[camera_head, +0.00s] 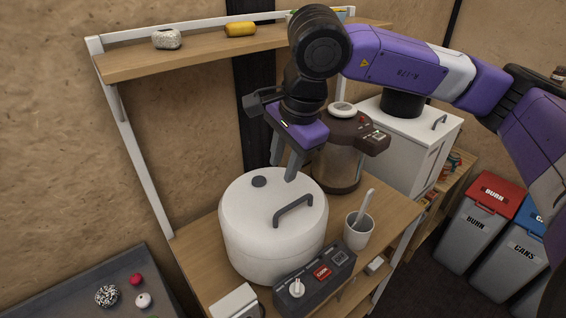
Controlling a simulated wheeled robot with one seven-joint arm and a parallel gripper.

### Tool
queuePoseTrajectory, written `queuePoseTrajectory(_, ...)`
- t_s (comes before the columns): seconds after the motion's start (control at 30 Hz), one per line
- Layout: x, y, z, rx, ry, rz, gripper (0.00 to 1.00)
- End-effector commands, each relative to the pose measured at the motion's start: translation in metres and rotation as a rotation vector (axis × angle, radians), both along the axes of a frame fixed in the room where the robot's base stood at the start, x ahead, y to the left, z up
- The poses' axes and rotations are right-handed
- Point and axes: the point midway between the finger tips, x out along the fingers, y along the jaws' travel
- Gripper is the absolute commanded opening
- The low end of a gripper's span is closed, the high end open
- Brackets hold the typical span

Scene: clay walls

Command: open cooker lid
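The cooker (250,255) is a round white pot on the wooden shelf, with a dark control panel (315,280) at its front right. Its white lid (250,208) looks shut and carries a dark curved handle (293,210) and a small dark knob (259,182). My gripper (283,172) hangs above the far side of the lid, pointing down. Its two grey fingers are spread with nothing visible between them. The fingertips are close to the lid behind the handle; I cannot tell whether they touch it.
A brown coffee-maker-like appliance (338,160) stands right behind the cooker. A white cup (358,232) with a spoon is to its right. An upper shelf (190,58) holds a stone-like item (166,39) and a yellow item (240,30). Bins (480,225) stand far right.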

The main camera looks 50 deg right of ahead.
Motion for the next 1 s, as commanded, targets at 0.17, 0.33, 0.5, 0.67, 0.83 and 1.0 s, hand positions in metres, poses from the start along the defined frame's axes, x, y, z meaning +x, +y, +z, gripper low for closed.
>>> queuePoseTrajectory(0.17, 0.0032, -0.0005, -0.0116, 0.000, 0.001, 0.000, 0.33)
queuePoseTrajectory(0.33, 0.0037, -0.0007, -0.0139, 0.000, 0.000, 0.001, 0.33)
queuePoseTrajectory(0.5, 0.0037, -0.0006, -0.0137, 0.000, 0.000, 0.000, 0.21)
queuePoseTrajectory(0.67, 0.0037, -0.0006, -0.0136, 0.000, 0.000, 0.000, 0.00)
queuePoseTrajectory(0.83, 0.0037, -0.0004, -0.0135, 0.000, 0.000, 0.000, 0.00)
queuePoseTrajectory(1.0, 0.0037, -0.0004, -0.0135, 0.000, 0.000, 0.000, 0.00)
